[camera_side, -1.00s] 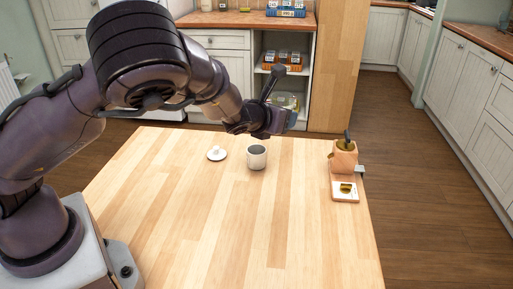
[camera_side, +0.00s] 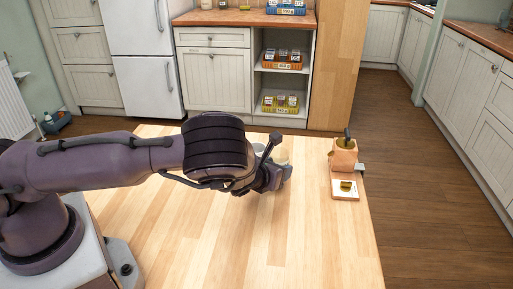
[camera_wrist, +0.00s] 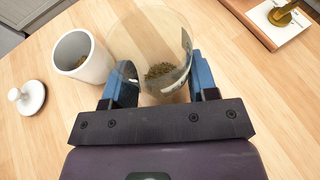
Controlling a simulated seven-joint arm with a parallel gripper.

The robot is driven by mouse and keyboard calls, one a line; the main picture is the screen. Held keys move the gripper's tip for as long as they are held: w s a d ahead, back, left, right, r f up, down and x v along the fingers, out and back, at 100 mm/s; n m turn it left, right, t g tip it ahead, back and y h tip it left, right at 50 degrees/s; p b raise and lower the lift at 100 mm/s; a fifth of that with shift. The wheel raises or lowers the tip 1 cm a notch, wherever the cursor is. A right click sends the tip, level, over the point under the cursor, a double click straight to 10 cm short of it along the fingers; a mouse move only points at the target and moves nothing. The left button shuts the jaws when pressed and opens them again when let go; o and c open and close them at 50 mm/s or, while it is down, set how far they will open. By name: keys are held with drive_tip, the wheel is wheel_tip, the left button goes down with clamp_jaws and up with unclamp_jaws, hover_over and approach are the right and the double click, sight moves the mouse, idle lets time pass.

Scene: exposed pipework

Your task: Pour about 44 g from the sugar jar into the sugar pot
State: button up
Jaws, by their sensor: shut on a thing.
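My gripper (camera_wrist: 162,88) is shut on a clear jar (camera_wrist: 148,35), which I take as the sugar jar, one blue-padded finger on each side. Brown-green grains (camera_wrist: 160,74) lie low inside it. The jar's exact tilt is hard to tell. A white pot (camera_wrist: 70,62), which I take as the sugar pot, stands upright and open just left of the jar; its inside looks dark. In the side view my gripper (camera_side: 275,178) is low over the table, and the jar (camera_side: 282,157) and pot (camera_side: 258,148) are partly hidden behind my arm.
A white knobbed lid (camera_wrist: 28,97) lies on the table left of the pot. A wooden block stand (camera_side: 344,165) with a white plate and brass piece stands at the table's right edge. The table's front and middle (camera_side: 290,245) are clear.

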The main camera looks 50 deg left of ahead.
sight(270, 156)
drive_tip(key=shift+a+r+n, duration=0.15)
drive_tip(key=shift+a+n, duration=0.05)
drive_tip(key=shift+n, duration=0.1)
drive_tip(key=shift+a+r+n+g+h, duration=0.2)
drive_tip(key=shift+a+r+n+h, duration=0.25)
drive_tip(key=shift+a+n+h, duration=0.3)
drive_tip(key=shift+a+r+n+g+h, duration=0.2)
drive_tip(key=shift+a+r+n+h, duration=0.3)
drive_tip(key=shift+h, duration=0.35)
drive_tip(key=a+r+n+h+p, duration=0.1)
drive_tip(key=a+r+n+h, duration=0.2)
drive_tip(key=r+n+h, duration=0.2)
drive_tip(key=n+h, duration=0.2)
drive_tip(key=shift+w+a+r+n+h, duration=0.15)
drive_tip(key=shift+w+r+n+h, duration=0.1)
drive_tip(key=shift+n+h, duration=0.15)
idle(0.4)
drive_tip(key=shift+a+r+n+t+h+p, duration=0.55)
drive_tip(key=shift+n+h+p, duration=0.4)
drive_tip(key=shift+p, duration=0.25)
idle(3.4)
